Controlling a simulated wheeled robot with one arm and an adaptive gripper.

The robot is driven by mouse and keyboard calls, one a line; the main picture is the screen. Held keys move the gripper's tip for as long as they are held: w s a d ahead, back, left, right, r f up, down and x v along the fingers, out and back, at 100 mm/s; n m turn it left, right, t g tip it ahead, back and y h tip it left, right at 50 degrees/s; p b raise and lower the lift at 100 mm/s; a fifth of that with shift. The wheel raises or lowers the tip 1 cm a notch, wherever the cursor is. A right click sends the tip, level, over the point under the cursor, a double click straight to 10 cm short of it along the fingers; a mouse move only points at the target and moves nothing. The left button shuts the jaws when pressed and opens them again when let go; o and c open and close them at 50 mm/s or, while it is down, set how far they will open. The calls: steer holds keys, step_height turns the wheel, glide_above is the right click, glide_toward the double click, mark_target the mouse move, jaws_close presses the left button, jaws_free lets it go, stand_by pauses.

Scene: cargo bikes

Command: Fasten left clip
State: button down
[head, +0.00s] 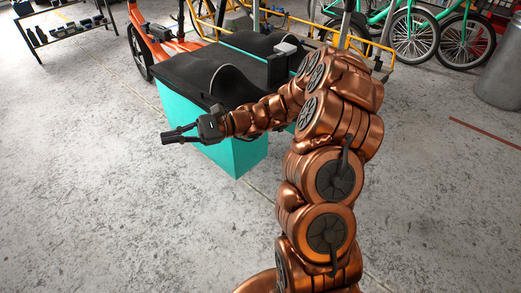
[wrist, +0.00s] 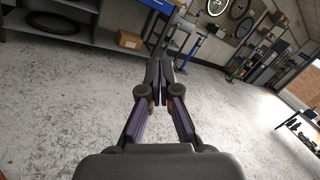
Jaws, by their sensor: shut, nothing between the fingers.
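A cargo bike has a teal box (head: 238,155) with a black cover (head: 190,72) over its top. A small grey block (head: 286,47) and a dark block beside it sit on the cover's far right part. I cannot make out the left clip for certain in either view. My gripper (head: 166,137) is outside the box, beyond its front left side, and points left over bare floor. In the wrist view its fingers (wrist: 159,72) are together with nothing between them. My copper arm hides the right part of the box.
Green bikes (head: 415,35) and a grey bin (head: 503,75) stand at the right. A low dark rack (head: 70,28) stands at the far left. The wrist view shows shelving with a cardboard box (wrist: 129,40). The floor left of the cargo bike is clear.

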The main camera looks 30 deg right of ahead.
steer(key=w+d+f+m+t+b, duration=0.5)
steer(key=w+d+f+m+t, duration=0.15)
steer(key=d+f, duration=0.35)
steer(key=w+d+f+m+t+h+b, duration=0.1)
steer(key=d+f+m+t+h+b, duration=0.5)
steer(key=d+f, duration=0.8)
steer(key=w+d+f+m+t+h+b, duration=0.1)
steer(key=d+f+m+t+h+b, duration=0.55)
steer(key=d+f, duration=0.75)
steer(key=w+a+r+h+b, duration=0.1)
steer(key=w+a+r+b, duration=0.1)
steer(key=w+r+b, duration=0.2)
steer(key=shift+w+r+g, duration=0.4)
steer(key=shift+w+r, duration=0.7)
steer(key=shift+r, duration=0.2)
steer(key=shift+r, duration=0.1)
